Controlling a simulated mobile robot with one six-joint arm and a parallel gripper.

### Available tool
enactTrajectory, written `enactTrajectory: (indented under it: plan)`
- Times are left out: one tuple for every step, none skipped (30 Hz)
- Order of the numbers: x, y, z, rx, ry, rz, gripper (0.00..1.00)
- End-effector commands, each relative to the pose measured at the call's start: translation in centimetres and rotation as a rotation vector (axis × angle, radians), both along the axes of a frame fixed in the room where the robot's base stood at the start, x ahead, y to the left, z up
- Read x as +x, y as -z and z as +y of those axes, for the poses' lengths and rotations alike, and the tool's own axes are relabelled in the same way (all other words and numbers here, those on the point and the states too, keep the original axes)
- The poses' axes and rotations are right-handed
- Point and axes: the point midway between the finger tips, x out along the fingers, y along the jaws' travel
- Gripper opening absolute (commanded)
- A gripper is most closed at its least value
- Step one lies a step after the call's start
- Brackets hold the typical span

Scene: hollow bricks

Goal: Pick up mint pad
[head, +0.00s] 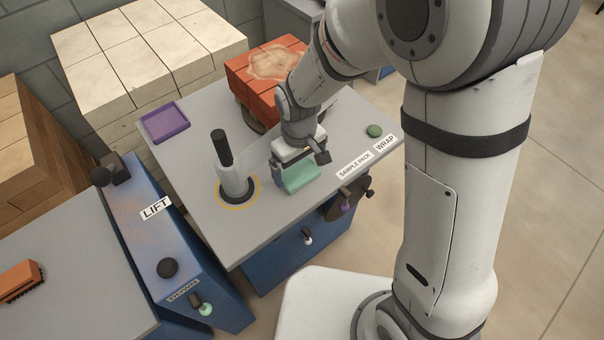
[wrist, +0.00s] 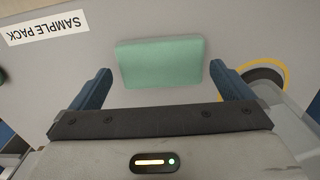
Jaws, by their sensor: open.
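The mint pad (head: 301,178) is a pale green block lying on the grey table, just below my gripper in the head view. In the wrist view the mint pad (wrist: 160,62) lies flat ahead of the jaws, roughly centred between them. My gripper (wrist: 158,80) is open, with one blue finger toward each side of the pad and nothing held. In the head view my gripper (head: 298,163) is low over the table at the pad, partly hiding its far side. I cannot tell whether a finger touches the pad.
A clear cylinder with a black handle (head: 231,170) stands left of the pad in a yellow ring. A purple tray (head: 165,122), orange-red bricks (head: 262,75) and a green round knob (head: 374,131) are on the same table. A SAMPLE PACK label (wrist: 47,27) lies near the edge.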

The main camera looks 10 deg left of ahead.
Motion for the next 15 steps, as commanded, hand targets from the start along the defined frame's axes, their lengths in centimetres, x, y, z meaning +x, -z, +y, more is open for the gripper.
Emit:
enactTrajectory:
  plan:
    - [0.0,0.8,0.1,-0.001,-0.002,0.001,1.00]
    - [-0.1,1.1,0.1,-0.001,-0.003,0.001,1.00]
    - [-0.1,1.5,0.1,-0.001,-0.004,0.001,1.00]
    - [-0.1,1.7,0.2,0.000,-0.004,0.000,1.00]
    - [-0.1,1.8,0.2,0.000,-0.005,0.000,1.00]
    - [-0.1,1.9,0.2,0.001,-0.006,-0.001,1.00]
    - [-0.1,1.9,0.2,0.001,-0.006,-0.001,1.00]
    - [-0.1,1.9,0.2,0.001,-0.006,-0.001,1.00]
    - [-0.1,1.9,0.2,0.001,-0.007,-0.001,1.00]
    - [-0.1,1.8,0.2,0.001,-0.007,-0.001,1.00]
    - [-0.1,1.8,0.2,0.001,-0.007,-0.001,1.00]
    - [-0.1,1.8,0.2,0.001,-0.007,-0.001,1.00]
    - [-0.1,1.8,0.2,0.001,-0.007,-0.001,0.98]
    - [-0.1,1.8,0.2,0.001,-0.007,-0.001,0.95]
    - [-0.1,1.8,0.2,0.001,-0.007,-0.001,0.92]
